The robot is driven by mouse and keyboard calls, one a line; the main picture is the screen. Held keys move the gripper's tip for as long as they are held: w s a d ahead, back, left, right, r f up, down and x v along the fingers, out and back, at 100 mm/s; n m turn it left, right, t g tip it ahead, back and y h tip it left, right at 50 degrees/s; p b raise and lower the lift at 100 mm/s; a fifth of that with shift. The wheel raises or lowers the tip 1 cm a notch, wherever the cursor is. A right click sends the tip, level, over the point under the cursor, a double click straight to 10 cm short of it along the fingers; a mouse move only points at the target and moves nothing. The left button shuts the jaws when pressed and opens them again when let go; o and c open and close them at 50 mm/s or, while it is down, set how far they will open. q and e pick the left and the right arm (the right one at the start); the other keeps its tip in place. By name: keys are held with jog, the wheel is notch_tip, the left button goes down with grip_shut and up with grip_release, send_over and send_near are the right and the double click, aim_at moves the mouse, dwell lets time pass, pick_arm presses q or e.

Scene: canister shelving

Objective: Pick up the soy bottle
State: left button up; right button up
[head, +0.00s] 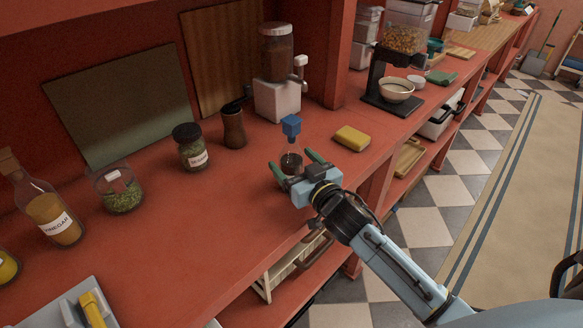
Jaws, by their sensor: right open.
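The soy bottle (291,162) stands upright on the red counter, a small clear bottle with dark liquid low inside and a blue cap (291,124). My right gripper (292,160) is open, with its green fingers on either side of the bottle's lower body. I cannot tell whether either finger touches the glass. The gripper's light blue body is in front of the bottle and hides part of its base. My left gripper is not in view.
A yellow sponge (352,138) lies right of the bottle. A dark shaker (234,126), a herb jar (190,148), a glass of green herbs (119,190) and a vinegar bottle (50,212) stand to the left. A grinder (277,75) stands behind.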

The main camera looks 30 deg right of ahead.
jog(key=c, duration=1.3)
jog(key=shift+r, duration=0.15)
jog(key=shift+c, duration=0.5)
